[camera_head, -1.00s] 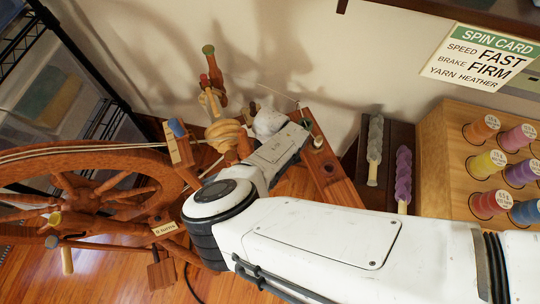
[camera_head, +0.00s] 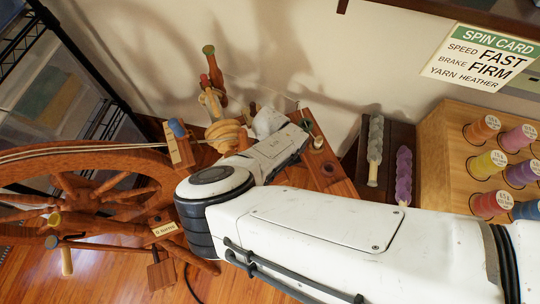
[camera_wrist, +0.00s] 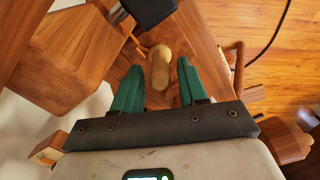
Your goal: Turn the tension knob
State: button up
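In the wrist view a tan, rounded wooden knob (camera_wrist: 160,68), which may be the tension knob, stands on a wooden part between my fingertips. My gripper (camera_wrist: 158,82) has two green fingers spread on either side of the knob, with a visible gap on each side. A small tag (camera_head: 165,229) on the wheel's frame seems to read "0 turns".
A spool rack (camera_head: 450,130) stands far right. A card (camera_head: 480,57) reads FAST, FIRM, HEATHER.

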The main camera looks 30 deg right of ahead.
jog(key=shift+o, duration=0.5)
jog(key=shift+r, duration=0.1)
jog(key=shift+r, duration=0.35)
notch_tip(320, 180, up, 10)
jog(key=p, duration=0.2)
jog(key=shift+p, duration=0.35)
jog(key=shift+f, duration=0.1)
